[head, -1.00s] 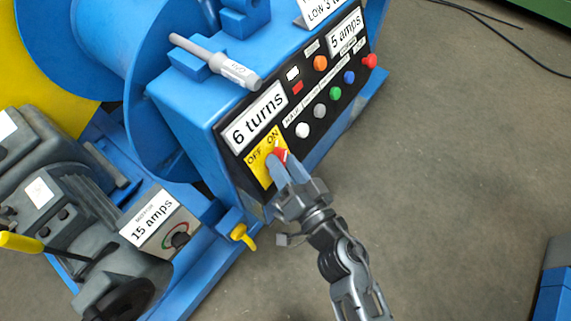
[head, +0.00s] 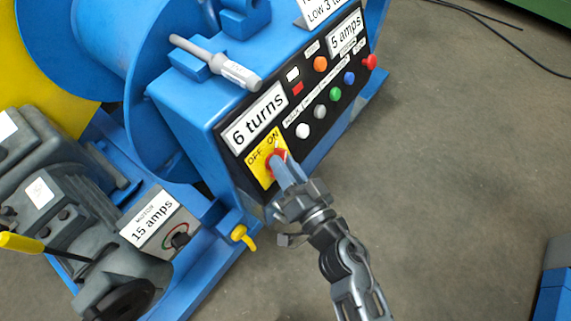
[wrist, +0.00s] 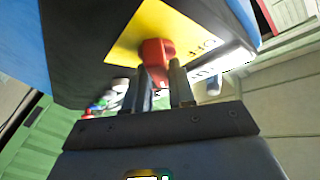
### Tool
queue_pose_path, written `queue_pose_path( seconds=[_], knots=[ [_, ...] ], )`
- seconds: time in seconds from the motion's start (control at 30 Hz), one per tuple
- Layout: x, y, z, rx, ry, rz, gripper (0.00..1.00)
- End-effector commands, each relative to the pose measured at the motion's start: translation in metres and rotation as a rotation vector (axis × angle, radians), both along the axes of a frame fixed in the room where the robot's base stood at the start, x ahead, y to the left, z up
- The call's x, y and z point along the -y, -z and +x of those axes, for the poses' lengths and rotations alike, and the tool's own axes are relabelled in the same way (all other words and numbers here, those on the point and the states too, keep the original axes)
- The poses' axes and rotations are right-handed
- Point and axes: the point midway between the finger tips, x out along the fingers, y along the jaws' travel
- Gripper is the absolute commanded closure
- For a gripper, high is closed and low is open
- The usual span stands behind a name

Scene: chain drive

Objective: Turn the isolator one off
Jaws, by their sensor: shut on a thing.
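The isolator is a red rotary handle (head: 279,157) on a yellow plate (head: 259,166) marked OFF and ON, at the lower left of the black control panel. My gripper (head: 279,164) reaches the handle from below right, its fingers covering part of it. In the wrist view the red handle (wrist: 157,58) sits on the yellow plate (wrist: 185,25), and its lower end lies between the two fingertips (wrist: 163,88). The fingers are closed on it. The handle's exact angle is partly hidden by the fingers.
Right of the isolator, the panel carries several push buttons, including a white one (head: 303,131) and a red one (head: 370,61). A grey tool (head: 238,73) lies on the blue box's top. A yellow lever (head: 242,236) sticks out below. Open floor (head: 460,180) lies to the right.

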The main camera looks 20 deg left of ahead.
Motion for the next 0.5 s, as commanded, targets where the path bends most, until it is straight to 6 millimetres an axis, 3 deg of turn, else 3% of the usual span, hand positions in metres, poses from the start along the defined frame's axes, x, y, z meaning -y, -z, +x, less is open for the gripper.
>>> queue_pose_path(
  seconds=[0.5],
  knots=[
    [0.0015,-0.0008,0.0026,0.300,-0.158,-0.108,1.00]
  ],
)
